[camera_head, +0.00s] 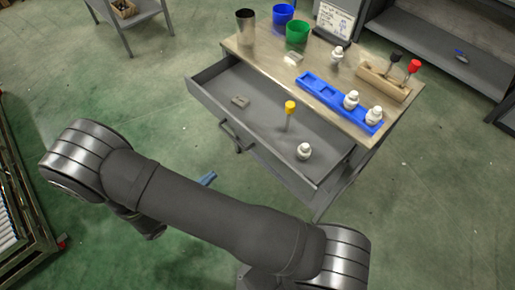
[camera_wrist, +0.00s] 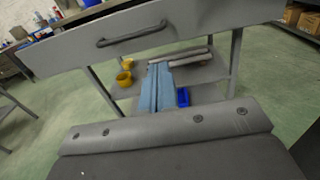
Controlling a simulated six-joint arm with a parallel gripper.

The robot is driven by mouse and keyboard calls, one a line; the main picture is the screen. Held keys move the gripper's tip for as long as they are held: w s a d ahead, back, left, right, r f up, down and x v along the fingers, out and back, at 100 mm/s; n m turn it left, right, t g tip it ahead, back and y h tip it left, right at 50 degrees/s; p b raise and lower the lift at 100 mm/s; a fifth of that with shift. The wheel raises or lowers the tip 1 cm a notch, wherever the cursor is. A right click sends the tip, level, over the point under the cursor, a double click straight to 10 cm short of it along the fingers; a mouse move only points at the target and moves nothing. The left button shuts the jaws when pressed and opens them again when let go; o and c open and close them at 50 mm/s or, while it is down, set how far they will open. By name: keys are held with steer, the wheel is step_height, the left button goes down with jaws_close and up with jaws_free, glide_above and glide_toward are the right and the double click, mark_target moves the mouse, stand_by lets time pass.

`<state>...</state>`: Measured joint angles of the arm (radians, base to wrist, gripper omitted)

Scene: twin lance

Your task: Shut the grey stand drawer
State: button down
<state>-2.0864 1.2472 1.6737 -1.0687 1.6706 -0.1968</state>
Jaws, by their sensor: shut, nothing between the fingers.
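The grey stand drawer (camera_head: 262,124) is pulled out from under the stand's top. It holds a small grey block (camera_head: 240,101), a yellow-handled tool (camera_head: 289,113) and a white fitting (camera_head: 304,151). Its dark bar handle (camera_head: 236,137) is on the front panel; the front (camera_wrist: 205,22) and handle (camera_wrist: 132,36) show across the top of the wrist view. My gripper (camera_head: 208,178) has blue fingers, shut and empty, in front of the drawer front. In the wrist view the fingers (camera_wrist: 158,68) appear below the handle. I see no contact with the drawer; the exact gap is unclear.
The stand's top (camera_head: 265,62) carries a dark cup (camera_head: 246,25), blue and green cups, a blue tray (camera_head: 322,95) with white fittings, and a wooden tool holder (camera_head: 384,82). Below the drawer, a shelf holds yellow cups (camera_wrist: 124,79) and a blue bin (camera_wrist: 183,97).

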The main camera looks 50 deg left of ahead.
mark_target(296, 126)
steer(key=w+d, duration=0.1)
steer(key=w, duration=0.4)
steer(key=w+d, duration=0.1)
steer(key=w, duration=0.4)
steer(key=w+d, duration=0.2)
steer(key=w, duration=0.3)
steer(key=shift+w+r, duration=0.1)
steer(key=shift+r, duration=0.05)
steer(key=w, duration=1.9)
steer(key=shift+d, duration=0.1)
steer(key=shift+w, duration=1)
steer(key=shift+w+r, duration=0.1)
steer(key=shift+r, duration=0.05)
steer(key=s, duration=1.4)
steer(key=shift+s, duration=0.35)
